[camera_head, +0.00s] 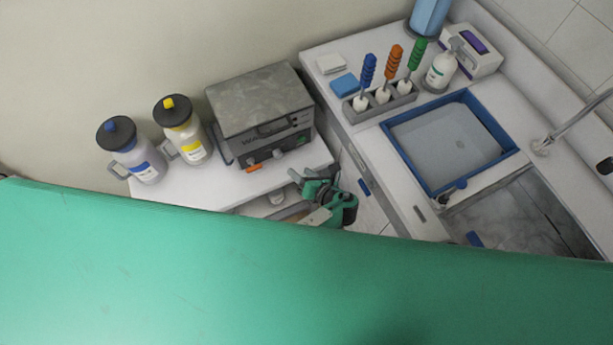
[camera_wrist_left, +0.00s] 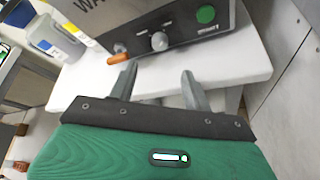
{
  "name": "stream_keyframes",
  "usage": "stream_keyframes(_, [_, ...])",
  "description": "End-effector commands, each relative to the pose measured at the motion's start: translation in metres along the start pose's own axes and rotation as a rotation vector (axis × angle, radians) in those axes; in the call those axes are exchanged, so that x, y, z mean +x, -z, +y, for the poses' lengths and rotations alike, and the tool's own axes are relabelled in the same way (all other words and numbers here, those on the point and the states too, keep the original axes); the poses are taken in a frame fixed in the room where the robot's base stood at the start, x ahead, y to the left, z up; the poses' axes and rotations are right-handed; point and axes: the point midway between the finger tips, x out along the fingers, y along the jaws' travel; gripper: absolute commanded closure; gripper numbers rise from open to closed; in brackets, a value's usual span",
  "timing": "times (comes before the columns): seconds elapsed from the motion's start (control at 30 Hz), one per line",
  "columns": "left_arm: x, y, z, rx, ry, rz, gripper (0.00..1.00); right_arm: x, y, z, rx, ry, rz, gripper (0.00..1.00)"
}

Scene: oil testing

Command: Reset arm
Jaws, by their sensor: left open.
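My left gripper (camera_head: 297,181) shows in the head view beyond the edge of a large green surface, in front of the small white table. In the left wrist view my left gripper (camera_wrist_left: 160,84) has its two fingers apart with nothing between them. Its fingers point toward the white table's front edge and the grey oil testing box (camera_wrist_left: 165,40). The same grey box (camera_head: 262,112) stands on the white table (camera_head: 225,188) in the head view. My right gripper is not in view.
A blue-labelled jug (camera_head: 133,152) and a yellow-labelled jug (camera_head: 185,132) stand left of the box. On the right counter are a rack (camera_head: 380,103) with coloured-handled tools, a blue-rimmed tray (camera_head: 391,137), a pump bottle (camera_head: 441,70) and a faucet (camera_head: 543,146).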

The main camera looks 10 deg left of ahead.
Motion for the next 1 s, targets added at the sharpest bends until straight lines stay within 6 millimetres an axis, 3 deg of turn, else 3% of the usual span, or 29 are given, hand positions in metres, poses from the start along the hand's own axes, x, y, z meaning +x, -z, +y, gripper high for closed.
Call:
stream_keyframes(0.2, [-0.020, 0.000, -0.001, 0.000, 0.000, 0.000, 0.50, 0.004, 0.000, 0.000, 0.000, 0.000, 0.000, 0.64])
stream_keyframes(0.83, [-0.021, 0.002, 0.000, -0.002, 0.002, 0.002, 0.50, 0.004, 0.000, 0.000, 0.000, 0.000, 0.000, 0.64])
stream_keyframes(0.93, [-0.014, 0.021, -0.004, -0.031, 0.024, 0.038, 0.50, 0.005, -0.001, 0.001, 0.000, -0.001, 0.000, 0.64])
stream_keyframes(1.0, [-0.005, 0.051, -0.007, -0.086, 0.055, 0.097, 0.50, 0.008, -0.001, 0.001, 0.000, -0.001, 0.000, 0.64])
